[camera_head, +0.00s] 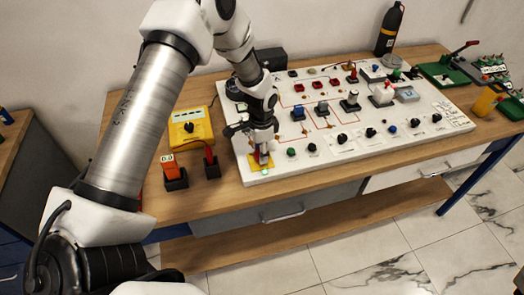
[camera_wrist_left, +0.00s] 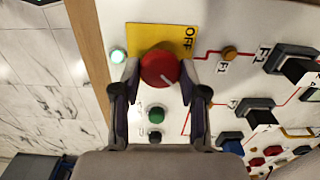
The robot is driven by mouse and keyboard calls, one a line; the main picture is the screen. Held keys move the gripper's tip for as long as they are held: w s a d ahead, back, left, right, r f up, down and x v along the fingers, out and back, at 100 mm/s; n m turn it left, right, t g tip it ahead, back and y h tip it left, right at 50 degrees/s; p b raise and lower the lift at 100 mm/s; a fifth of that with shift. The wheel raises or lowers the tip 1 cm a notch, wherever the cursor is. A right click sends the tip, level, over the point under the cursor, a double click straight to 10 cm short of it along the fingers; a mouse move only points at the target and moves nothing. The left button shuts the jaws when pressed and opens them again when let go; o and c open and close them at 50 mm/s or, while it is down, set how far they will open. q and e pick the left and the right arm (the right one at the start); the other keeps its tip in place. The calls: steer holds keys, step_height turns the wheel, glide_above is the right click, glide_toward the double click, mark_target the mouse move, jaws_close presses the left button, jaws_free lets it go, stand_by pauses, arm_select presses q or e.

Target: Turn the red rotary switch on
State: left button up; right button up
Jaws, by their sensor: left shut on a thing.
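The red rotary switch (camera_wrist_left: 160,67) is a round red knob on a yellow plate (camera_wrist_left: 147,35) marked OFF. My right gripper does not show.
The white panel (camera_head: 345,163) carries several other knobs, buttons and switches close by. A yellow multimeter (camera_head: 190,127) and an orange device (camera_head: 176,165) stand left of it. A black bottle (camera_head: 389,30) stands at the back. The wooden table's front edge is near.

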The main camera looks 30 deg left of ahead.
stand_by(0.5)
arm_select(q)
steer(key=o, duration=0.9)
steer(key=shift+c, duration=0.2)
steer(key=shift+o, duration=1.4)
steer(key=shift+s+a, duration=0.1)
steer(key=shift+s+a+r, duration=0.1)
steer(key=shift+s, duration=0.05)
steer(key=shift+r, duration=0.2)
step_height(320, 180, up, 12)
steer(key=shift+f, duration=0.2)
